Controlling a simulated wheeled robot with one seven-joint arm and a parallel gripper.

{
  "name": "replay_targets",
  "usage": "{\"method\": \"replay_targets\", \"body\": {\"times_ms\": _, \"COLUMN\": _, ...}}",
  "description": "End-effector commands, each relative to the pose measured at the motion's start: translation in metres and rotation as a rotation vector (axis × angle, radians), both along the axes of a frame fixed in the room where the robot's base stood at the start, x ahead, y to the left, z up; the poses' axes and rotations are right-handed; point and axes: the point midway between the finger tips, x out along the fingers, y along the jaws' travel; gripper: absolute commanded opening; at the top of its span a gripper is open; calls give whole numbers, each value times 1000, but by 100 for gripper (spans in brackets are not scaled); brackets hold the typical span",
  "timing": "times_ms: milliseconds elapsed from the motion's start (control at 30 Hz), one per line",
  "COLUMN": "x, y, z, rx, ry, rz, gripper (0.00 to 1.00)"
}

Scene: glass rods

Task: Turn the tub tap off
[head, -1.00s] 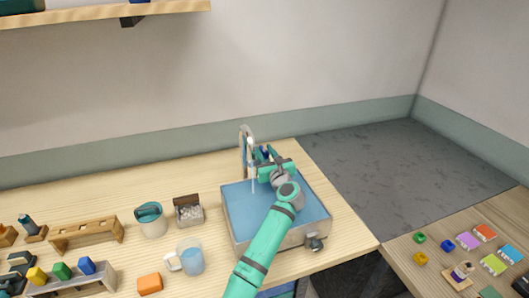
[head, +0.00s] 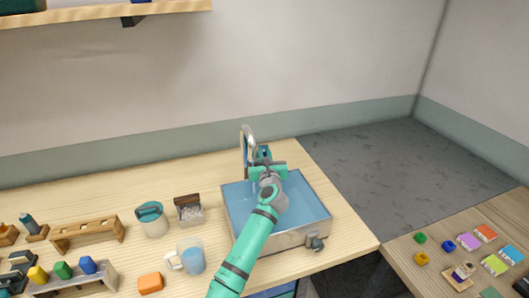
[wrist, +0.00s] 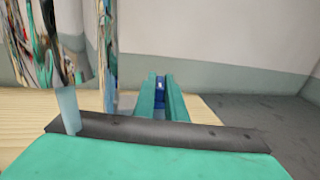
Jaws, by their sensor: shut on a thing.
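The metal tub (head: 290,241) stands on the wooden counter, with blue water (head: 300,203) in it. The chrome tap (head: 247,131) curves up at its back edge; its spout fills the upper left of the wrist view (wrist: 40,45). A pale blue stream (wrist: 69,108) comes down from the spout. My gripper (head: 265,153) is at the back of the tub, just right of the spout. Its green fingers (wrist: 160,97) are shut on the small blue tap handle (wrist: 160,86). The fingers hide most of the handle.
Left of the tub are a mug of water (head: 192,260), a small box (head: 189,211) and a white pot (head: 152,223). An orange block (head: 150,283) lies at the front. A knob (head: 316,243) juts from the tub's front. A second table (head: 440,272) stands right.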

Motion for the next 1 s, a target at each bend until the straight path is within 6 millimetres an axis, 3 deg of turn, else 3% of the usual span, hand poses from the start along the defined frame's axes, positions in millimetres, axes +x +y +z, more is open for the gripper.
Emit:
{"method": "replay_targets", "body": {"times_ms": 100, "x": 0, "y": 9, "z": 1, "rx": 3, "ry": -2, "rz": -97, "gripper": 0}}
{"method": "replay_targets", "body": {"times_ms": 600, "x": 2, "y": 15, "z": 0, "rx": 8, "ry": 3, "rz": -489, "gripper": 0}}
{"method": "replay_targets", "body": {"times_ms": 1000, "x": 4, "y": 17, "z": -1, "rx": 1, "ry": 3, "rz": -673, "gripper": 0}}
